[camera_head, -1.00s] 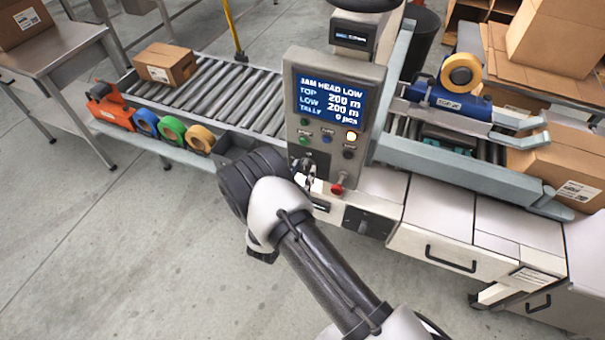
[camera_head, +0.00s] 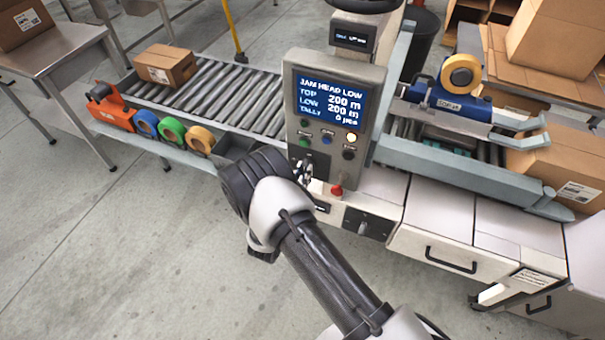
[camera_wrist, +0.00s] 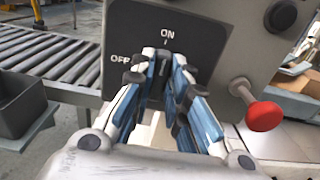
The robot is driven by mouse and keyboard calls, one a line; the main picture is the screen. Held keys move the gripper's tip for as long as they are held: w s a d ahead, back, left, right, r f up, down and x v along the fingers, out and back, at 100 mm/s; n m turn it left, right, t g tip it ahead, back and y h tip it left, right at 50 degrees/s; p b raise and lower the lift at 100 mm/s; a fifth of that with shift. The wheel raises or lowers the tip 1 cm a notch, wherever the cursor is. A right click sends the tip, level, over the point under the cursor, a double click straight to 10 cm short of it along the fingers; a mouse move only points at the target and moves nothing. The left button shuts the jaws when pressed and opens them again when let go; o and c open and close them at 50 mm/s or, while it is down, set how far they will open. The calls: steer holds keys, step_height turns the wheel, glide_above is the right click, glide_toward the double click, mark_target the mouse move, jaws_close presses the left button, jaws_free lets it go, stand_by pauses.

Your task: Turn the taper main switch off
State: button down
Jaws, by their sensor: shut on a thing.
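The taper main switch plate (camera_wrist: 205,45) is dark with white ON at the top and OFF at the left in the wrist view. My gripper (camera_wrist: 166,66) is in front of it, its blue-padded fingers closed on the dark switch handle (camera_wrist: 162,68). The handle sits below the ON mark and looks close to upright; the fingers hide most of it, so its exact angle is hard to tell. In the head view, my gripper (camera_head: 304,174) is at the lower left of the control panel (camera_head: 333,72), covering much of the switch.
A grey bin (camera_wrist: 18,105) and roller conveyor (camera_wrist: 45,55) lie to the left. The panel screen (camera_head: 330,100) reads "JAM HEAD LOW". Tape rolls (camera_head: 172,131) line the conveyor's front ledge.

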steer(key=shift+n, duration=0.3)
steer(key=n+b, duration=0.1)
steer(key=n, duration=0.2)
steer(key=shift+a+f+n, duration=0.1)
steer(key=shift+n, duration=0.2)
steer(key=n+b, duration=0.1)
steer(key=n, duration=0.3)
steer(key=shift+a, duration=0.1)
steer(key=n, duration=0.5)
steer(key=shift+w+f+b, duration=0.1)
steer(key=shift+b, duration=0.2)
steer(key=n, duration=0.4)
steer(key=shift+f+n, duration=0.1)
steer(key=shift+n, duration=0.2)
steer(key=c, duration=1.6)
jaws_free()
steer(key=shift+o, duration=0.2)
